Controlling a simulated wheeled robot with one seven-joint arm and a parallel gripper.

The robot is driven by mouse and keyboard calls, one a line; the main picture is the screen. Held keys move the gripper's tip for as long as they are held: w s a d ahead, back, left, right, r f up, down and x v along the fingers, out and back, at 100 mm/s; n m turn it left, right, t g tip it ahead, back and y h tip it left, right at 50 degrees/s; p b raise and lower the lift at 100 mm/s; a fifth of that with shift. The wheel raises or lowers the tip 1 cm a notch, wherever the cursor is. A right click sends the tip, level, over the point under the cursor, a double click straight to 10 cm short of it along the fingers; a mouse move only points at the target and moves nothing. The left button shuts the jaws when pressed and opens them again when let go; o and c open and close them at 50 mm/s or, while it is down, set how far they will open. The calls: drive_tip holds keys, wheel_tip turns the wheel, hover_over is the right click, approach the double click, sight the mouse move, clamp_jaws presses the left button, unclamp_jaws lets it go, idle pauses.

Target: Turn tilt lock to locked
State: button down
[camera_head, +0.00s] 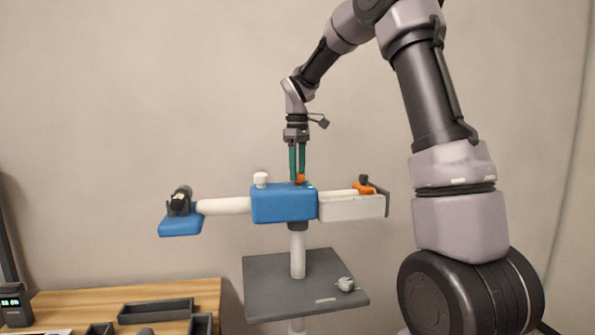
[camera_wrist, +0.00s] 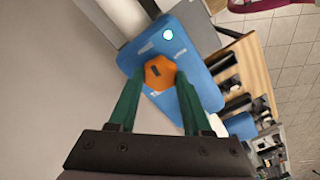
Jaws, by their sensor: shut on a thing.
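An orange knob (camera_head: 300,178) sits on top of the blue block (camera_head: 284,205) at the head of the stand. In the wrist view the knob (camera_wrist: 159,72) is six-sided with a dark mark on its top, on the blue face (camera_wrist: 203,83). Labels beside it are too small to read, so I cannot tell its setting. My gripper (camera_head: 297,176) points straight down from above. Its two green fingers (camera_wrist: 160,79) are shut on the orange knob, one on each side.
A white knob (camera_head: 260,179) stands left on the block. A white arm (camera_head: 225,206) carries a dark device (camera_head: 179,203) on a blue plate. A second orange knob (camera_head: 362,187) tops the white right box (camera_head: 346,206). Below are a grey shelf (camera_head: 275,280) and wooden table (camera_head: 75,297).

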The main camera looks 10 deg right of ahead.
drive_tip(key=m, duration=1.2)
drive_tip(key=shift+d, duration=0.1)
drive_tip(key=shift+m, duration=2.1)
drive_tip(key=shift+r, duration=0.1)
drive_tip(key=shift+c, duration=1.7)
unclamp_jaws()
